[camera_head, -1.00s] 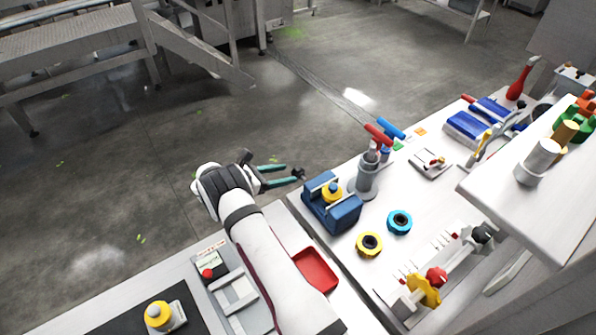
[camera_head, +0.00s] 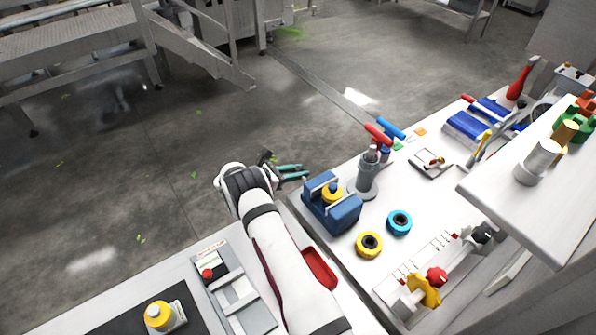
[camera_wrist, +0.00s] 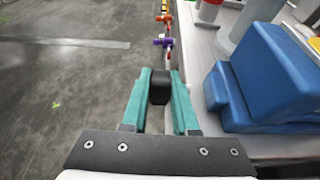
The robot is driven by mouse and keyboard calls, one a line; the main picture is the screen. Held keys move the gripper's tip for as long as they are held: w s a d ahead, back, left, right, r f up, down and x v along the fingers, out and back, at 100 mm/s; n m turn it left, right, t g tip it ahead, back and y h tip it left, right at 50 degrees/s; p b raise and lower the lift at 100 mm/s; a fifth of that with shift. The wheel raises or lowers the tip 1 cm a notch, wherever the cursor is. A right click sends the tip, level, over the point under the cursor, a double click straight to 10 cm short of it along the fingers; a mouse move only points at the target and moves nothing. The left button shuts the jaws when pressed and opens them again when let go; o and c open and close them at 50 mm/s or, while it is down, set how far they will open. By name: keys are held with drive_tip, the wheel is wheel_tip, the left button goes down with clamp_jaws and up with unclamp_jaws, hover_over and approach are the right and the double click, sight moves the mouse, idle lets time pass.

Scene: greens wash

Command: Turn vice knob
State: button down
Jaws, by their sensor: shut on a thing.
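The blue vice (camera_head: 336,210) stands at the left corner of the right bench, with a yellow piece (camera_head: 333,193) between its jaws. In the wrist view the blue vice (camera_wrist: 265,80) is at the right, close beside my gripper. My gripper (camera_wrist: 160,90) has two teal fingers, one on each side of a black knob (camera_wrist: 159,88), and is shut on it. The knob's link to the vice is not clear. In the head view my gripper (camera_head: 296,172) is just beyond the bench's left edge, left of the vice, and the knob is hard to make out.
A grey post (camera_head: 367,178) with red and blue handles stands right of the vice. A blue ring (camera_head: 399,222) and a yellow ring (camera_head: 369,245) lie in front. A red tray (camera_head: 319,268) is partly behind my arm. Open floor lies left of the bench.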

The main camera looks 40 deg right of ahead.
drive_tip(key=shift+f+h, duration=0.15)
drive_tip(key=shift+h, duration=1.55)
drive_tip(key=c, duration=0.7)
unclamp_jaws()
drive_tip(key=shift+a, duration=0.1)
drive_tip(key=a, duration=0.5)
drive_tip(key=a+r, duration=0.1)
drive_tip(key=a, duration=0.4)
drive_tip(key=a+r, duration=0.1)
drive_tip(key=a, duration=0.4)
drive_tip(key=shift+a, duration=0.3)
